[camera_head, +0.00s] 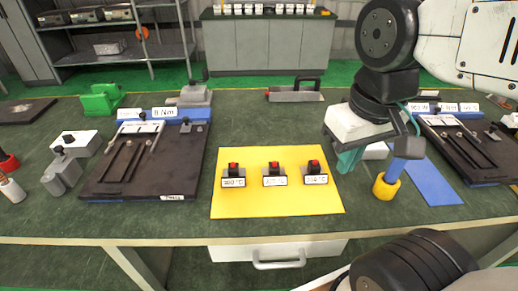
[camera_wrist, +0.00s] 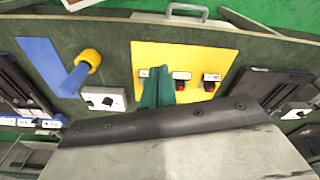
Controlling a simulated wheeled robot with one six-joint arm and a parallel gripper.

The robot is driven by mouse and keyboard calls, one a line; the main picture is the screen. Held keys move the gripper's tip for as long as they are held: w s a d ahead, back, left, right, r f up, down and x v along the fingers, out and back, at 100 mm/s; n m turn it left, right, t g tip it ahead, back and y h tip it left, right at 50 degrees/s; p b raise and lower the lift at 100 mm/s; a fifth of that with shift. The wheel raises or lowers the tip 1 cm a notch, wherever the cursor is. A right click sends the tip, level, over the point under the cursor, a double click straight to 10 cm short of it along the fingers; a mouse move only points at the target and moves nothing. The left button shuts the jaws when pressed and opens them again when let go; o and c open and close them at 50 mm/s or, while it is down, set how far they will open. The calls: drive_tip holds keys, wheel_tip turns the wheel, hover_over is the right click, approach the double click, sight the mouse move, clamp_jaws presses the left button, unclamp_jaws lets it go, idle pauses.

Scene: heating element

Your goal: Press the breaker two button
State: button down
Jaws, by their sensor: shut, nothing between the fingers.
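Three small dark units with red buttons stand in a row on a yellow mat (camera_head: 277,205): a left button (camera_head: 233,166), a middle button (camera_head: 274,166) and a right button (camera_head: 314,164). Each has a white label in front; the labels are too small to read surely, so none visibly says "two". My gripper (camera_head: 347,162), with teal fingers, is shut and empty, just right of the mat's right edge and apart from the buttons. In the upside-down wrist view, my fingers (camera_wrist: 153,88) cover most of one end unit; two red buttons (camera_wrist: 181,85) (camera_wrist: 209,86) show beside them.
A blue-handled tool with a yellow end (camera_head: 386,188) stands right of my gripper, by a blue strip (camera_head: 432,180). A white switch box (camera_wrist: 104,99) sits close by. Dark fixture boards (camera_head: 145,165) flank the mat. The mat's front part is bare.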

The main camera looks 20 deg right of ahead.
drive_tip(key=m+g, duration=0.1)
drive_tip(key=m, duration=2.1)
hover_over(275, 162)
wheel_tip(275, 162, down, 2)
drive_tip(key=shift+f, duration=0.1)
wheel_tip(275, 162, down, 14)
